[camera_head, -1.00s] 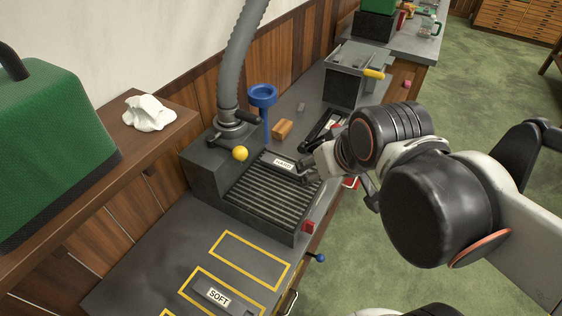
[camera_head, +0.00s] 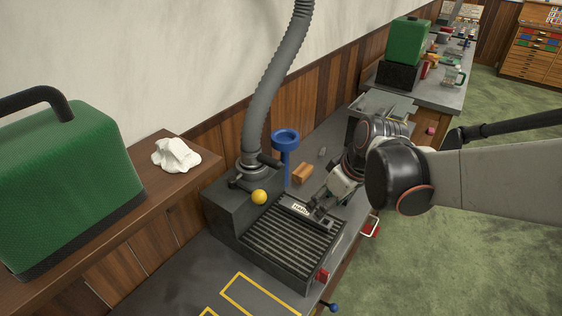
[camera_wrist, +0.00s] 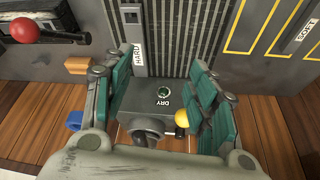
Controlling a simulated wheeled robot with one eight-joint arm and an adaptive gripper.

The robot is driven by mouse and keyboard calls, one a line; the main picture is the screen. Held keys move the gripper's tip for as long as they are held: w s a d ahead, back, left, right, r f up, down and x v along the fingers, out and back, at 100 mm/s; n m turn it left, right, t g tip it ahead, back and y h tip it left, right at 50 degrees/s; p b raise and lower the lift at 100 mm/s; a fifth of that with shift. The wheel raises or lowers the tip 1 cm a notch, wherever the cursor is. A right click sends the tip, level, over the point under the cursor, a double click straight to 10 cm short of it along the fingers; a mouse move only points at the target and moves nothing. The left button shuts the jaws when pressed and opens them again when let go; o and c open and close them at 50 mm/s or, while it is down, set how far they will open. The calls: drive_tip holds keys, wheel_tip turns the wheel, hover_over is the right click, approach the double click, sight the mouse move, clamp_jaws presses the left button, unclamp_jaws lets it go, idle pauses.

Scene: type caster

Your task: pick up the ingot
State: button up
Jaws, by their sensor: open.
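A dark grey bar labelled HARD (camera_head: 300,209), which looks like the ingot, lies at the far end of the ribbed bed of a grey machine (camera_head: 222,221). In the wrist view the HARD bar (camera_wrist: 131,38) shows just beyond the left finger. Whether a finger touches the bar I cannot tell. A second bar labelled SOFT (camera_wrist: 305,30) shows at the upper right of the wrist view.
A yellow knob (camera_head: 259,197), a grey hose (camera_head: 265,105) and a blue funnel (camera_head: 286,142) stand by the machine's far side. An orange-brown block (camera_head: 302,173) lies behind the bed. Yellow outlines (camera_head: 262,292) mark the near bench. A green case (camera_head: 70,180) stands on the left shelf.

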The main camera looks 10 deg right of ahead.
drive_tip(key=w+d+f+n+p, duration=0.1)
drive_tip(key=w+n, duration=0.1)
drive_tip(key=w, duration=0.3)
drive_tip(key=b, duration=0.3)
hover_over(304, 211)
drive_tip(key=s+d, duration=0.1)
drive_tip(key=s, duration=0.1)
drive_tip(key=shift+n+y, duration=0.4)
wheel_tip(304, 211, down, 9)
drive_tip(key=shift+s+d+r, duration=0.1)
drive_tip(key=shift+s, duration=0.05)
drive_tip(key=shift+d+b+x, duration=0.15)
drive_tip(key=shift+b+x, duration=0.4)
drive_tip(key=shift+x, duration=0.75)
drive_tip(key=shift+d+b+x, duration=0.15)
drive_tip(key=shift+b+x, duration=0.35)
drive_tip(key=shift+x, duration=0.8)
clamp_jaws()
